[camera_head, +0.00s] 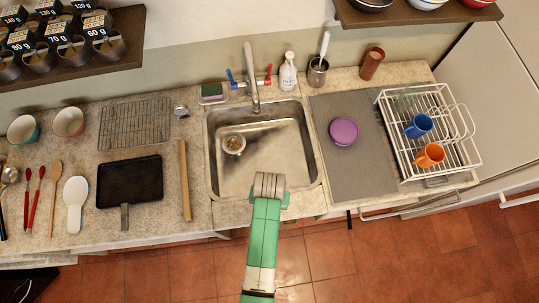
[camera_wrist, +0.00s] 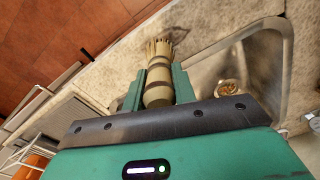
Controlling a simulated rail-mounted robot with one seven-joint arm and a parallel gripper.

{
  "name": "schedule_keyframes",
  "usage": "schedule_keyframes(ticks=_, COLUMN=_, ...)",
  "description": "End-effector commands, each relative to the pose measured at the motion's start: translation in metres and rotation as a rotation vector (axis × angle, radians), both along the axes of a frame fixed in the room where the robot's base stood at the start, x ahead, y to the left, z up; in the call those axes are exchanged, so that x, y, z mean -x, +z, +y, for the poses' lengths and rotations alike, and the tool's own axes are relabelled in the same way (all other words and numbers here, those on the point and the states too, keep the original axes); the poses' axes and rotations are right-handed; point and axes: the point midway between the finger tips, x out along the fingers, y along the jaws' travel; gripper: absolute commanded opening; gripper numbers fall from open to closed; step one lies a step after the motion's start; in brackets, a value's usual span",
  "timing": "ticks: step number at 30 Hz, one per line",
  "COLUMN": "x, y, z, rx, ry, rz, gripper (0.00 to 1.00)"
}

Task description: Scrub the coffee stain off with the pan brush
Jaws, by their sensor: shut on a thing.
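My gripper (camera_wrist: 157,85) is shut on the pan brush (camera_wrist: 158,75), a pale wooden brush with dark bands. Its bristle end points away from the palm and over the front counter strip in the wrist view. In the head view my gripper (camera_head: 270,187) is at the front edge of the sink (camera_head: 225,185), and the brush is hidden. The drain also shows in the wrist view (camera_wrist: 228,90). The brush looks apart from the smear.
A faucet (camera_head: 252,80) stands behind the sink. On the right are a grey mat (camera_head: 350,165), a purple round thing (camera_head: 344,131) and a rack (camera_head: 440,165) with blue and orange mugs. On the left are a wooden bar (camera_head: 184,180) and a black pan (camera_head: 130,180).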

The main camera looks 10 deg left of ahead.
Motion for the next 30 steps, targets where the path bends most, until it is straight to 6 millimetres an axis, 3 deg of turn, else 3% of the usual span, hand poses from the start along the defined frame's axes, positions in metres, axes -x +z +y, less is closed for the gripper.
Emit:
schedule_keyframes(ticks=22, x=-0.001, y=-0.010, z=0.000, rx=0.000, ry=0.000, rz=0.000, gripper=0.04)
schedule_keyframes(ticks=30, x=-0.011, y=-0.008, z=0.004, rx=0.000, ry=0.000, rz=-0.001, gripper=0.04)
